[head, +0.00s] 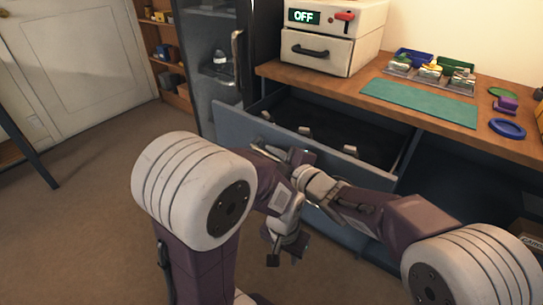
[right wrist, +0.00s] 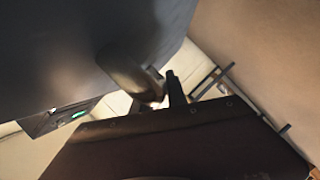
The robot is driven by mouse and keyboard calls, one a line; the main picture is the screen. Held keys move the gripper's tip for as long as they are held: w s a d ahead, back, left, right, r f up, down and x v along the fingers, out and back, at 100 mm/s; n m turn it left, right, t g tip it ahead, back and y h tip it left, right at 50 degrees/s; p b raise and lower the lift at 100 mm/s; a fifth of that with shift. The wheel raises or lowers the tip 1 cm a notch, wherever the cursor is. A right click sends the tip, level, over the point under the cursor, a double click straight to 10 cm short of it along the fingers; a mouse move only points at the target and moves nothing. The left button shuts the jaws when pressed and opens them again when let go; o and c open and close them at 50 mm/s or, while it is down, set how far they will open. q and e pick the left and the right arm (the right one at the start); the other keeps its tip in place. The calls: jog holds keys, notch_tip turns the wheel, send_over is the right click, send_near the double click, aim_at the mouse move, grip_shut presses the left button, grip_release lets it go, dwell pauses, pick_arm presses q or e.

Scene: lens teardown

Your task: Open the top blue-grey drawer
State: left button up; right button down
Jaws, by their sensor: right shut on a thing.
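The top blue-grey drawer (head: 235,121) stands pulled out from under the wooden worktop, and its dark inside (head: 350,132) shows with a few small pale pieces in it. My right gripper (head: 291,157) is at the drawer's front face, shut on the drawer handle; my arms partly hide the grip. In the right wrist view, the grey handle (right wrist: 128,74) shows beside a dark fingertip, with the drawer front (right wrist: 60,45) at upper left. My left gripper (head: 285,256) hangs lower, in front of the drawer, with its fingers apart and empty.
The worktop (head: 455,88) carries a white machine (head: 330,50) reading OFF, a green mat (head: 420,102), small trays and a blue ring (head: 507,128). A dark glass-front cabinet (head: 215,60) stands left of the drawer. The floor at left (head: 75,200) is clear.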

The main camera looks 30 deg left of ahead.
jog(key=c, duration=1.3)
grip_release()
jog(key=p+v, duration=0.2)
jog(key=v, duration=0.6)
jog(key=shift+s+d+r, duration=0.1)
jog(key=shift+d, duration=0.1)
jog(key=shift+s+d, duration=0.15)
jog(key=shift+d, duration=0.15)
